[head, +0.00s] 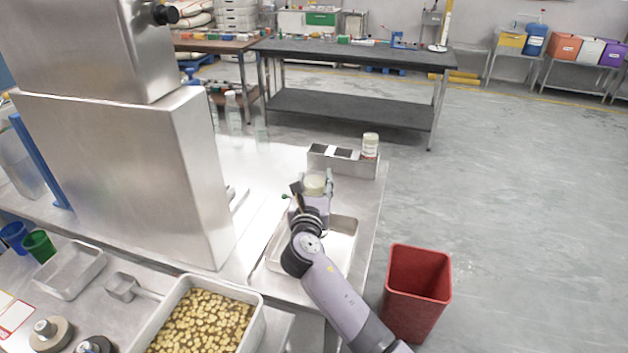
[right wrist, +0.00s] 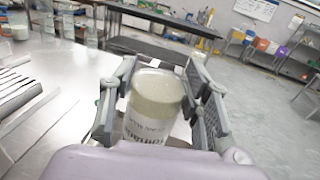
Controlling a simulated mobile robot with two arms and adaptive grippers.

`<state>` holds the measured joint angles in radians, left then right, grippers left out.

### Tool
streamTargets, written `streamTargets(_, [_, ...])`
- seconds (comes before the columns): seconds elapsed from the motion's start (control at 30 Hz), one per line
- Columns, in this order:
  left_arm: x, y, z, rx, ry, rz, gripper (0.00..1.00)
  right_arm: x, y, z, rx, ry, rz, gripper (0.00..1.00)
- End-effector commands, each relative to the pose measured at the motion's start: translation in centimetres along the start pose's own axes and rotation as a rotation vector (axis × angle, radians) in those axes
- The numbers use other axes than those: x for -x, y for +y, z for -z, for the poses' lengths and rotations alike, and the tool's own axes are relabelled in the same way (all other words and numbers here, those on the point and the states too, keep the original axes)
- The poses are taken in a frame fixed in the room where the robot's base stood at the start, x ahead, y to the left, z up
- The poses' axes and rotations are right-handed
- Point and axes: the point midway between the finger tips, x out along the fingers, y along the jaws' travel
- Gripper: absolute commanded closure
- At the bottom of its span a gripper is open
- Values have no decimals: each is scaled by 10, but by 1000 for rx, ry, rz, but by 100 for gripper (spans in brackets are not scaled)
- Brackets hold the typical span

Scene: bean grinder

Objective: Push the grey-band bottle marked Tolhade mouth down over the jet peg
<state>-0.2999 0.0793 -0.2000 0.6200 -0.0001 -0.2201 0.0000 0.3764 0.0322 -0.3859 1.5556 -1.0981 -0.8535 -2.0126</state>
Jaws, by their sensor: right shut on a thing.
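In the right wrist view the bottle (right wrist: 155,105) stands between both fingers of the gripper (right wrist: 160,100). Its pale beige-green end faces up, and a white label with dark lettering sits below. The lettering is partly cut off by my gripper body and too small to read surely. The bottle's lower end, its band and the jet peg are hidden or cannot be made out. My left gripper is not in view.
A steel holder (head: 342,166) with dark-topped slots and another white-labelled bottle (head: 370,146) stands just behind. A shallow tray (head: 340,250) lies under my right arm. A tall steel machine (head: 150,180) stands left. A red bin (head: 416,290) stands on the floor at right.

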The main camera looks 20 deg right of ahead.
Motion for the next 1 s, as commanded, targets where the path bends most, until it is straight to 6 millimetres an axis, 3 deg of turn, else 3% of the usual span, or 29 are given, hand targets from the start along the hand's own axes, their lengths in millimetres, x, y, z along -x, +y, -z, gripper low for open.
streamTargets(0.53, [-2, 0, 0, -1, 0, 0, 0, 0, 0, 3, 0, 0, 0, 73])
streamTargets(1.0, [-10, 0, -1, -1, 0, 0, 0, 0, 0, 17, 1, 1, -1, 73])
